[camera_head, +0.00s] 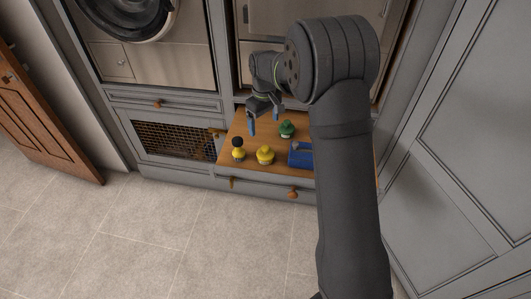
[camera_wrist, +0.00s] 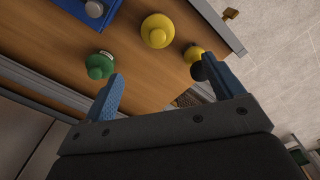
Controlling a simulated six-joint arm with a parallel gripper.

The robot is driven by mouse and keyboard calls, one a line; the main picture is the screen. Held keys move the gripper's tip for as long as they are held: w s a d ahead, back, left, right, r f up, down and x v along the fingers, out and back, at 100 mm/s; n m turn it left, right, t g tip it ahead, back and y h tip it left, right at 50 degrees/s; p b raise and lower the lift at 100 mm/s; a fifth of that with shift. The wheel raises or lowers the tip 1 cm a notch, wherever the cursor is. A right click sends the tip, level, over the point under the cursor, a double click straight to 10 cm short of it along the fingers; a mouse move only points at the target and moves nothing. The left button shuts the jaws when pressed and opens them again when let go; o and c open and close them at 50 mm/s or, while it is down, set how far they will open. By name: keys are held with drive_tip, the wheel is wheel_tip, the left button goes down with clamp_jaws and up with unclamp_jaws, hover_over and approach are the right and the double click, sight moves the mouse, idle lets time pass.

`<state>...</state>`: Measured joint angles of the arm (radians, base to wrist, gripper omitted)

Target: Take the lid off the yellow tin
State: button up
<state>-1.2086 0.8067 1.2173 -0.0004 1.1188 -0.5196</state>
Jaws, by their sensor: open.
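A round yellow tin (camera_head: 265,155) with a yellow knobbed lid on it stands on the wooden bench top. It also shows in the wrist view (camera_wrist: 157,31). A second yellow item (camera_head: 238,155) with a black top stands to its left; in the wrist view it (camera_wrist: 192,52) is partly behind a fingertip. A green tin (camera_head: 287,128) with a green knob stands farther back and shows in the wrist view (camera_wrist: 99,65). My gripper (camera_head: 266,121) is open and empty, with blue fingers, above the back part of the bench. Its fingers (camera_wrist: 165,84) also show in the wrist view.
A blue box (camera_head: 299,155) lies right of the yellow tin, partly hidden by my arm. The wooden bench top (camera_head: 227,157) has a front edge close to the yellow items. A grey cabinet wall rises behind the bench.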

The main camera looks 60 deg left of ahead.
sight(265, 147)
wheel_tip(265, 147, down, 8)
drive_tip(key=shift+w+f, duration=0.2)
drive_tip(key=shift+f, duration=2.65)
drive_tip(key=c, duration=1.1)
